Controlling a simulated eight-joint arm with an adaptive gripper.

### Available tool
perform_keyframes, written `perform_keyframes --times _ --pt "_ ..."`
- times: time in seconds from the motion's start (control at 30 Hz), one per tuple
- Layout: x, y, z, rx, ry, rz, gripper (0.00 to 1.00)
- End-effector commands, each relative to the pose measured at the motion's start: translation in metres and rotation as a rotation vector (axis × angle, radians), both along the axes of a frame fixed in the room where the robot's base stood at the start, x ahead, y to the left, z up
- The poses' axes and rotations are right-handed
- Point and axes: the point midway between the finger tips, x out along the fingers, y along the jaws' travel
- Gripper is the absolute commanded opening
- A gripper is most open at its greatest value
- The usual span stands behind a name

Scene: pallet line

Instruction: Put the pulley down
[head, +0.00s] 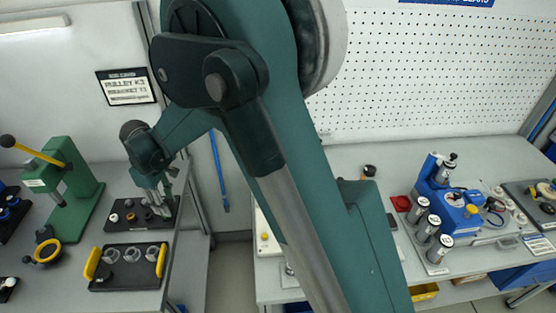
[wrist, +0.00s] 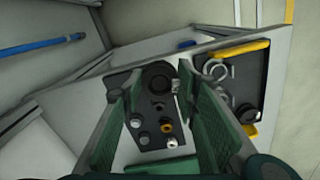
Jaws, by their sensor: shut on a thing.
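My gripper (head: 158,204) is low over a black plate (head: 122,228) on the left bench in the head view. In the wrist view its green fingers (wrist: 155,92) are shut on a dark round part, which I take to be the pulley (wrist: 159,72). The pulley lies between the fingertips, over the far end of the black plate (wrist: 150,110). I cannot tell whether it touches the plate. Small grey, white and orange pieces stand on the nearer part of the plate. In the head view the fingers and small size hide the pulley's outline.
A green press (head: 72,185) stands to the left, near a yellow-ringed black tool (head: 46,250). A blue fixture (head: 446,198) and several metal cylinders stand on the right bench.

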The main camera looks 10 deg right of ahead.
Motion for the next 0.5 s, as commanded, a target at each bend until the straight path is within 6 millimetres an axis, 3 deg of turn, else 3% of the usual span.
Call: perform_keyframes --times 0.1,0.5 --pt "0.027 -0.026 0.001 0.0 0.0 -0.045 0.17" --pt "0.104 -0.113 0.003 0.0 0.0 -0.184 0.17"
